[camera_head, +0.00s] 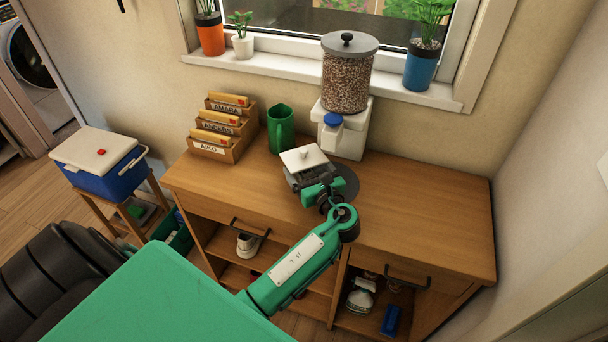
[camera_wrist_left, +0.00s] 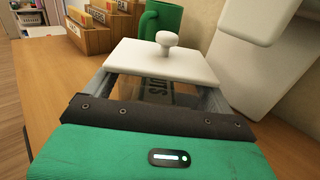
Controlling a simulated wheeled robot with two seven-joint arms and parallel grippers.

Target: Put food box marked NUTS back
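The food box has a square white lid with a round knob (camera_head: 305,158) and is on or just above the wooden counter, in front of and left of the dispenser. In the left wrist view its white lid (camera_wrist_left: 160,62) is in front of the gripper, and part of dark lettering, seemingly NUTS, shows on the body below it. My left gripper (camera_head: 310,182) has one finger on each side of the box body, just under the lid. The lid hides the fingertips, so whether they press on the box is unclear. My right gripper is out of view.
A dispenser (camera_head: 346,80) stands behind the box, with a dark round disc (camera_head: 345,181) on the counter. A green mug (camera_head: 280,130) and a wooden letter rack (camera_head: 222,130) are to the left. The counter's right part (camera_head: 430,205) is clear. A blue cooler (camera_head: 105,170) stands far left.

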